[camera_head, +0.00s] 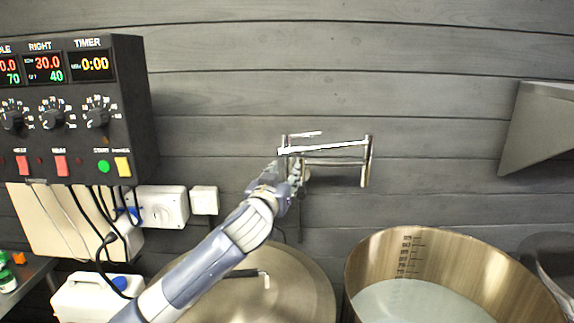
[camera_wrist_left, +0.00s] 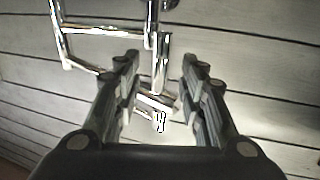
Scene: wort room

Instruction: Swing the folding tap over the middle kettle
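The folding tap (camera_head: 335,148) is a shiny metal double-jointed pipe on the dark plank wall, its arms stretching to the right with a vertical end piece. It also shows in the left wrist view (camera_wrist_left: 100,30). My left gripper (camera_head: 292,172) is at the tap's left end. In the left wrist view the fingers (camera_wrist_left: 160,75) are spread, with a vertical metal tube showing between the tips; contact cannot be told. An open kettle (camera_head: 362,262) with pale liquid stands at lower right, and a lidded kettle (camera_head: 305,285) stands below the gripper. My right gripper is out of view.
A black control box (camera_head: 130,110) with dials and displays hangs at upper left. Sockets (camera_head: 160,206) and cables are below it, with a white canister (camera_head: 85,300). A grey slanted metal piece (camera_head: 540,125) is on the right wall. Another vessel (camera_head: 555,255) is at the right edge.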

